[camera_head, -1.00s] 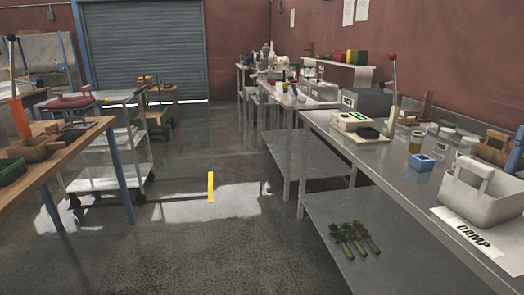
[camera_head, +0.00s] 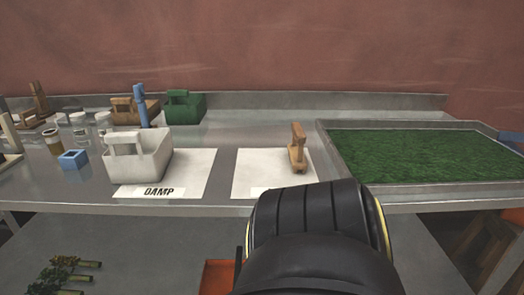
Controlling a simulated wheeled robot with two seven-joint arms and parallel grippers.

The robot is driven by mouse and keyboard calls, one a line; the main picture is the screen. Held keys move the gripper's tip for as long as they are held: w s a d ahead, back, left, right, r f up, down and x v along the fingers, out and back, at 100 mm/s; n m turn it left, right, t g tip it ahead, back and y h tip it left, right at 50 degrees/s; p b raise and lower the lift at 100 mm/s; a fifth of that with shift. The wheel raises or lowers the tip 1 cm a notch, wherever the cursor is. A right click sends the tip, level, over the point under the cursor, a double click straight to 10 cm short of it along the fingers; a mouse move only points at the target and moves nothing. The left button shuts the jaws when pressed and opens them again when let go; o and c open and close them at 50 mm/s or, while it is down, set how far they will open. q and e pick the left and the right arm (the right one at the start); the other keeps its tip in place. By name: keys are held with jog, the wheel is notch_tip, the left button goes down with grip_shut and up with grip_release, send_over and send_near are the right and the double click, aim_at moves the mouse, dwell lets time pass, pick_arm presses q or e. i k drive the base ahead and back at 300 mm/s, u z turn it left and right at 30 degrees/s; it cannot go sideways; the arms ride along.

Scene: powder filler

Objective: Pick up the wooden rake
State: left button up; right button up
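A small wooden tool (camera_head: 298,148), which looks like the wooden rake, stands on a white sheet (camera_head: 248,176) on the metal bench. It has a light upright part on top and a darker lower part. I cannot make out any teeth. A large black ribbed part of my own arm covers the lower middle of the view and hides the bench's front edge there. Neither of my grippers shows, so nothing is seen touching the wooden tool.
A white carrier (camera_head: 150,168) stands left of the tool on a sheet marked DAMP (camera_head: 197,170). A green-filled metal tray (camera_head: 335,165) lies to the right. A green carrier (camera_head: 186,108), a wooden carrier (camera_head: 121,110), jars and a blue block (camera_head: 73,159) stand further left.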

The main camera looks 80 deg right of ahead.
aim_at(296, 150)
jog(key=z, duration=2.05)
